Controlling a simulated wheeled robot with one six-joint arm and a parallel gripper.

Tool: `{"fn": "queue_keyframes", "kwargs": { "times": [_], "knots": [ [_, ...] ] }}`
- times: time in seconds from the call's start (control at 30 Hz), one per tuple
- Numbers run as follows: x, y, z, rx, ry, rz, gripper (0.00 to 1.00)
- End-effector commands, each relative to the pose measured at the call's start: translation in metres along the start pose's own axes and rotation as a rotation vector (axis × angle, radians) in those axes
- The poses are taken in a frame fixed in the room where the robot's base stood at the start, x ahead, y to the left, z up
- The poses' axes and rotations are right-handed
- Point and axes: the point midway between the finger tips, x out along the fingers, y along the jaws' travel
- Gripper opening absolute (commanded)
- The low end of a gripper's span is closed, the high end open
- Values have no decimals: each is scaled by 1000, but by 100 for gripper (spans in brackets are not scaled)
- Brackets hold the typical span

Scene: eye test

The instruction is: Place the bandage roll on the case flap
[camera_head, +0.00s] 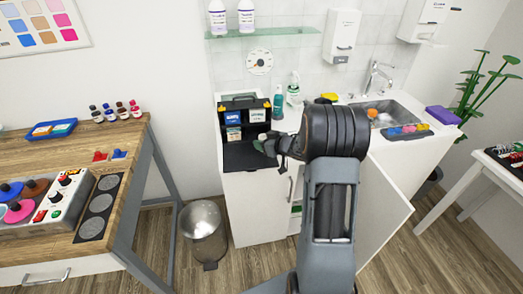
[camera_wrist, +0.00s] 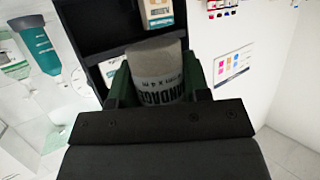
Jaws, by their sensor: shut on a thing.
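The bandage roll (camera_wrist: 157,72) is off-white with dark "BANDAGE" lettering. In the wrist view it sits between the green fingers of my gripper (camera_wrist: 157,84), which is shut on it. The black case (camera_head: 245,103) stands open on the white counter, with its flap (camera_head: 237,158) folded down flat in front. In the head view my gripper (camera_head: 267,146) is at the right part of the flap, low over it. I cannot tell whether the roll touches the flap. My arm and gripper mostly hide the roll in the head view.
Small boxes (camera_head: 233,118) stand inside the case. A teal bottle (camera_head: 278,102) and a white bottle (camera_head: 293,90) stand right of it. A sink (camera_head: 385,112) is further right. A cabinet door (camera_head: 382,215) hangs open below. The left part of the flap is clear.

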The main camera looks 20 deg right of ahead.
Motion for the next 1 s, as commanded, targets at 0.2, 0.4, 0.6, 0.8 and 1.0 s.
{"fn": "queue_keyframes", "kwargs": {
  "times": [0.2, 0.4, 0.6, 0.8, 1.0],
  "knots": [
    [13, 5, 8, -1, 0, 0, 21],
    [26, 8, 24, 3, -3, -1, 21],
    [32, 8, 39, 0, 0, 0, 21],
    [32, 8, 40, -1, 1, 0, 21],
    [34, 8, 43, 0, 0, 0, 21]
  ]
}}
